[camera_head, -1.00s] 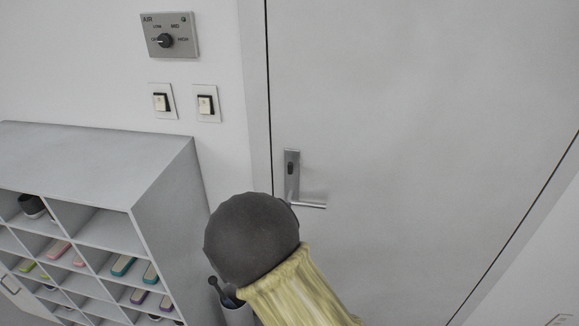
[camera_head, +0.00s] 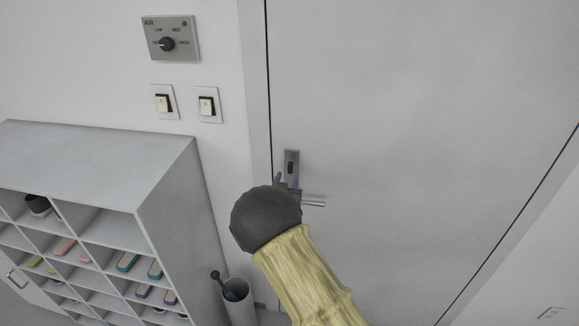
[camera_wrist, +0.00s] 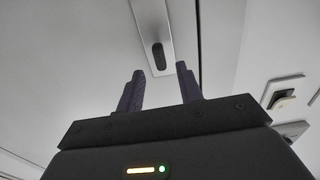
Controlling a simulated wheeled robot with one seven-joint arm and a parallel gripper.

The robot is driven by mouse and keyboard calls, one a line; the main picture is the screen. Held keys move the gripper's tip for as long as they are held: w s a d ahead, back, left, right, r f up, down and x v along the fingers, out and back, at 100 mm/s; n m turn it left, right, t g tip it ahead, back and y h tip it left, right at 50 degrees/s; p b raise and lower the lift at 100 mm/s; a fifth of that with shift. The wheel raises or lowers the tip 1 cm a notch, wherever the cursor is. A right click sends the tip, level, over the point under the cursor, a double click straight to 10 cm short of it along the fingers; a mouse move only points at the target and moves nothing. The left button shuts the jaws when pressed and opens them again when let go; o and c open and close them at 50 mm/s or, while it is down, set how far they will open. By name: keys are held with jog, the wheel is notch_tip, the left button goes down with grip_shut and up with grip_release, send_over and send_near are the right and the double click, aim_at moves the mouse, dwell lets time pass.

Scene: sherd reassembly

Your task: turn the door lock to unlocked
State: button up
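The door lock (camera_head: 290,168) is a small dark oval turn knob on a metal plate (camera_head: 294,156) on the grey door. It looks upright, its long side along the plate. In the wrist view the lock (camera_wrist: 158,55) lies beyond my fingertips, roughly in line with the gap between them. My gripper (camera_head: 287,180) is just below the lock in the head view, partly hidden by my dark wrist. In the wrist view my gripper (camera_wrist: 160,80) has its two purple fingers apart with nothing between them. It appears not to touch the lock.
The door's lever handle (camera_head: 313,203) sticks out right of my wrist, below the lock. A grey shelf unit (camera_head: 160,165) with shoes stands at left. A bin (camera_head: 240,302) stands beside it. Two light switches (camera_head: 207,105) and an AIR dial (camera_head: 167,44) are on the wall.

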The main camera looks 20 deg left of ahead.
aim_at(289, 169)
jog(key=w+p, duration=0.1)
jog(key=w, duration=0.3)
jog(key=shift+w+a, duration=0.15)
jog(key=shift+w, duration=0.25)
grip_shut()
